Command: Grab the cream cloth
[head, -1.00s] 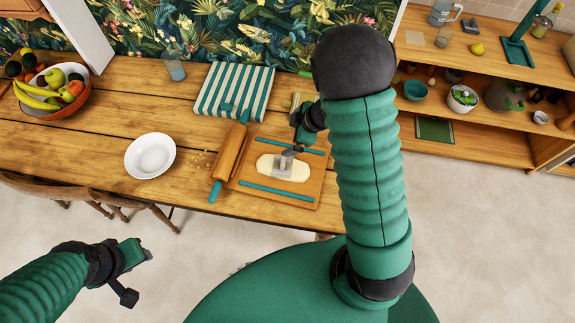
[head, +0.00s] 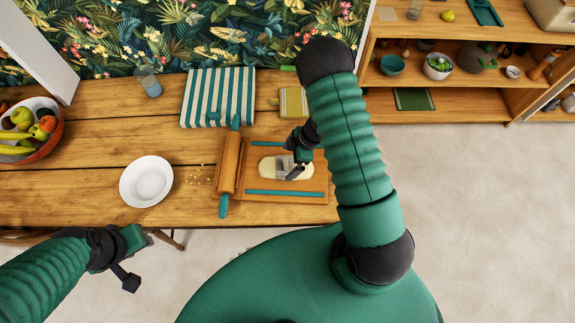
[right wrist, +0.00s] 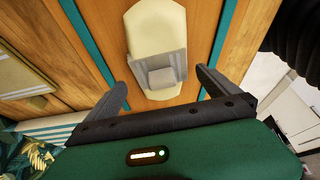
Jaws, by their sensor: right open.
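A flat cream oval piece (head: 272,167) lies on the wooden board (head: 318,181); it looks more like dough than cloth. It also shows in the right wrist view (right wrist: 156,25), with a grey scraper-like tool (right wrist: 160,72) on it. My right gripper (head: 297,166) is open just over this piece. In the right wrist view its fingers (right wrist: 163,88) stand apart on either side of the tool. A small cream-olive striped cloth (head: 295,101) lies behind the board, partly hidden by my right arm.
A rolling pin (head: 230,165) lies at the board's left edge. A teal-and-white striped cloth (head: 215,97), a white bowl (head: 147,181), a glass (head: 149,82) and a fruit bowl (head: 48,142) are on the table. Shelves (head: 470,104) stand to the right.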

